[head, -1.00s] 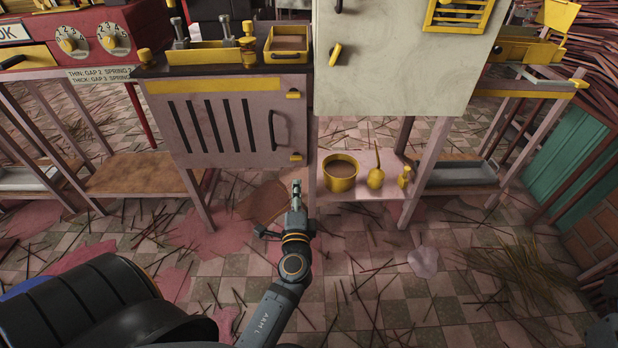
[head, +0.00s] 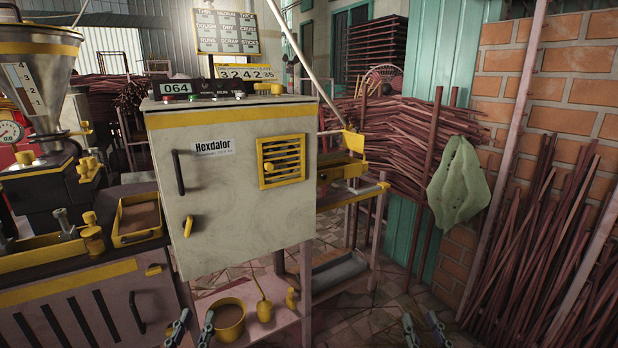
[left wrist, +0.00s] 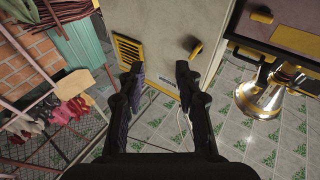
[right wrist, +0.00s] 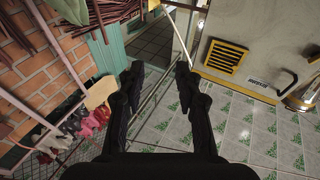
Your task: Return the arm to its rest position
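My left gripper (head: 194,328) shows at the bottom edge of the head view, left of centre, in front of the lower shelf of the grey cabinet. Its two fingers stand apart with nothing between them, as the left wrist view (left wrist: 160,75) also shows. My right gripper (head: 423,328) shows at the bottom edge of the head view, right of centre, over the floor. Its fingers are apart and empty in the right wrist view (right wrist: 158,72). The rest of both arms is outside the head view.
A grey cabinet (head: 240,225) labelled Hexdalor stands ahead. Below it, a yellow pot (head: 229,320) and a yellow bulb-shaped item (head: 264,311) sit on a pink shelf. A steel hopper (head: 38,75) stands at left. Incense sticks (head: 540,235) lean on a brick wall at right.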

